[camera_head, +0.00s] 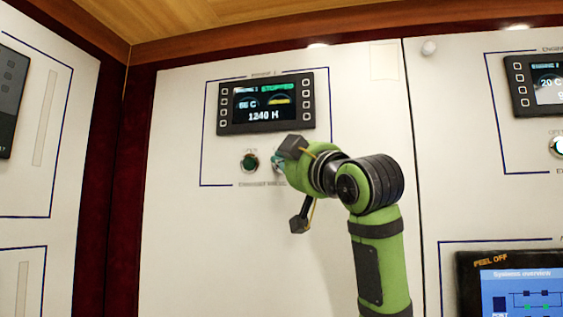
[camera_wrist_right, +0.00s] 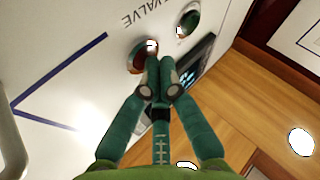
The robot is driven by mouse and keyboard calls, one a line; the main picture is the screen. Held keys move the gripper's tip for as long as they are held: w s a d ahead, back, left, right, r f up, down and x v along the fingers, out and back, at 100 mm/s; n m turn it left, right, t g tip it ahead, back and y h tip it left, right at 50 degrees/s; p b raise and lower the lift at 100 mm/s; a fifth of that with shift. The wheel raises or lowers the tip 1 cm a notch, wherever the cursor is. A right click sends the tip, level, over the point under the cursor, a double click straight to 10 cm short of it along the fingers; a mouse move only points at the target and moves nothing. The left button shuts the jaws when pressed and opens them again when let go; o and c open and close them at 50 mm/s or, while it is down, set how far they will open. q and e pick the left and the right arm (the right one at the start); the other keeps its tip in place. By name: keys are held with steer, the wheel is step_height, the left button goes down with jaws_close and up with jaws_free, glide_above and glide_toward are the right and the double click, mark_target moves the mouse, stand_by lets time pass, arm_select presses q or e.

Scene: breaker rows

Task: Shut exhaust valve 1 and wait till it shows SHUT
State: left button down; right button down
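The engine 1 panel (camera_head: 209,140) on the white wall has a round dark green OPEN button (camera_head: 249,161), which looks unlit. The button to its right is mostly hidden by my right gripper (camera_head: 278,163) in the head view. In the right wrist view, that button (camera_wrist_right: 137,60) looks dark red with a bright glint, beside the green button (camera_wrist_right: 188,23). My right gripper (camera_wrist_right: 160,70) has its two fingers together, with the tips at the red button's edge. I cannot tell whether they touch it. My left gripper is not in view.
Above the buttons is a display (camera_head: 266,103) reading 66 C and 1240 H. A second engine display (camera_head: 540,84) with a lit button (camera_head: 557,147) is at far right. A systems overview screen (camera_head: 515,290) is at lower right.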

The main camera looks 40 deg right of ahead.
steer(key=shift+s+a+f, duration=0.1)
steer(key=shift+s+a, duration=0.35)
steer(key=shift+a, duration=0.05)
steer(key=shift+s+a, duration=0.1)
steer(key=s+a+b, duration=0.1)
steer(key=s+a, duration=0.2)
steer(key=shift+a+b, duration=0.35)
stand_by(0.3)
stand_by(0.5)
